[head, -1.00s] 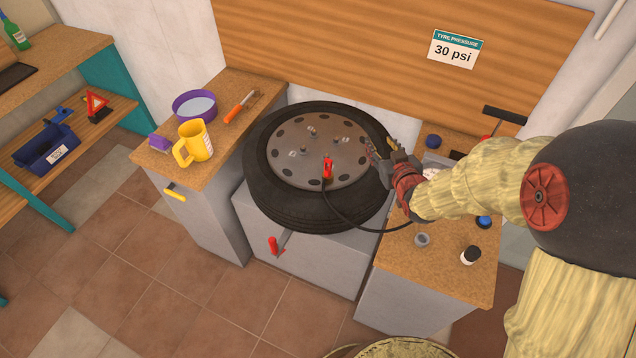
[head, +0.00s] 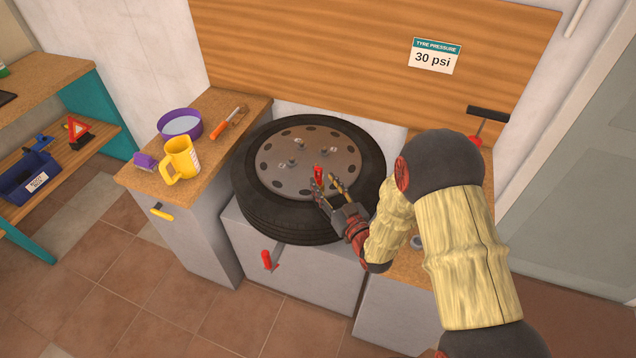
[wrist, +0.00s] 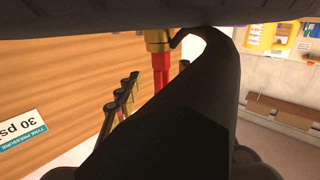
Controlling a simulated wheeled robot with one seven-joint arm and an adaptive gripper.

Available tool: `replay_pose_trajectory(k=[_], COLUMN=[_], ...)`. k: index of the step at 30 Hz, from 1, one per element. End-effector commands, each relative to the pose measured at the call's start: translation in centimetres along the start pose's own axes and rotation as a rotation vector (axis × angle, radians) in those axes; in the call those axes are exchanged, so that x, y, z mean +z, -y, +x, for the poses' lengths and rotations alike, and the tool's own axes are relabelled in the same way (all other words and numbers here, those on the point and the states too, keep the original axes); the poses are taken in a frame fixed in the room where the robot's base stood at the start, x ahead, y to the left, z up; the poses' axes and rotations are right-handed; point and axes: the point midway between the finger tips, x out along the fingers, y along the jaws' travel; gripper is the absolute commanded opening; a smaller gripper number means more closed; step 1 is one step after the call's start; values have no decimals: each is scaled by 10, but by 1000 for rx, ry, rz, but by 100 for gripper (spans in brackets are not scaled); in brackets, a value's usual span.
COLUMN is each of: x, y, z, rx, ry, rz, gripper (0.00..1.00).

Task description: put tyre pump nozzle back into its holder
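The red tyre pump nozzle (head: 319,175) stands upright on the wheel of the tyre (head: 250,165), near its front right. My gripper (head: 325,185) is at the nozzle with its fingers spread, one on either side in the head view. In the wrist view, the red nozzle with its brass-coloured end (wrist: 158,65) shows between a large dark finger and thinner finger parts on the left. I cannot tell whether a finger touches it. The T-handled pump (head: 487,115) stands at the back right. My arm hides much of the right cabinet, and I cannot make out the nozzle's holder.
The left cabinet (head: 140,175) holds a yellow jug (head: 181,158), a purple bowl (head: 180,124) and an orange-handled tool (head: 227,123). A red crank handle (head: 267,259) sticks out below the tyre. A wooden back panel (head: 310,50) stands behind the tyre.

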Motion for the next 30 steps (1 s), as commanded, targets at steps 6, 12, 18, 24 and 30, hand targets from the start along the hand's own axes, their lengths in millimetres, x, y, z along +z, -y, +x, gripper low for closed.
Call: replay_pose_trajectory(k=[6, 12, 18, 24, 30], x=[5, 3, 3, 3, 3], y=[3, 2, 2, 2, 2], z=[32, 40, 40, 40, 40], rx=[-2, 0, 0, 0, 0], ry=[-1, 1, 0, 0, 0], rz=[-1, 0, 0, 0, 0], gripper=[39, 39, 33, 22, 10])
